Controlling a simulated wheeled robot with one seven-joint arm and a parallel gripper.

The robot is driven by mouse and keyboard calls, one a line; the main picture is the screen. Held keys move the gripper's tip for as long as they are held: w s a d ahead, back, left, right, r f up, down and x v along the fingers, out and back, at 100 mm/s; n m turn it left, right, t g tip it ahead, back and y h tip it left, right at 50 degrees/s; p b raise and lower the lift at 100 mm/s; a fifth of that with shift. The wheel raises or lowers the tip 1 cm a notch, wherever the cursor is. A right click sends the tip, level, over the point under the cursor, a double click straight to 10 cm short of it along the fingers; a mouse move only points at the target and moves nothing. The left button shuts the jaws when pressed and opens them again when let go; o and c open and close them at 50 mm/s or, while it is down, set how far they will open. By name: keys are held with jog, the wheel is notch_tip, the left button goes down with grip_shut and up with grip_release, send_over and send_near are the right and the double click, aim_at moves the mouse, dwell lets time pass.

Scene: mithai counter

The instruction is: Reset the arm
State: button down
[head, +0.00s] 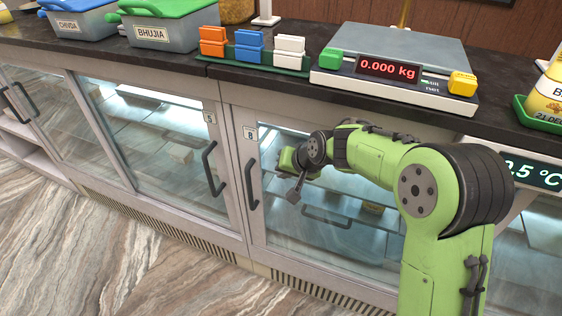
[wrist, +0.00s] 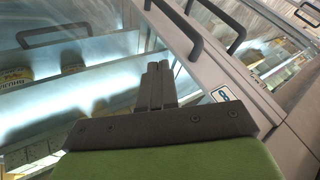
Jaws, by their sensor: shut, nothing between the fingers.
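My green arm reaches across the front of the glass-doored counter in the head view.
The counter top (head: 290,90) carries a scale (head: 400,55) reading 0.000 kg, a green tray (head: 258,67) of coloured boxes, and lidded bins (head: 160,35). Another door handle (head: 212,168) is to the left. Jars (wrist: 18,76) show behind glass. The floor (head: 110,240) in front is clear.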

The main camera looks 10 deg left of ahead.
jog(key=s+d+r+t+h+p, duration=0.1)
jog(key=s+d+r+h+p, duration=0.2)
jog(key=s+d+r, duration=0.9)
jog(key=s+d+r+h+p, duration=0.1)
jog(key=s+d+r, duration=0.1)
jog(key=s+d, duration=0.3)
jog(key=s+d+r+m+h+p, duration=0.1)
jog(key=s+d, duration=0.5)
jog(key=s, duration=0.7)
jog(key=shift+d+r+h+p, duration=0.15)
jog(key=shift+r+h+p, duration=0.15)
jog(key=shift+r+p, duration=0.3)
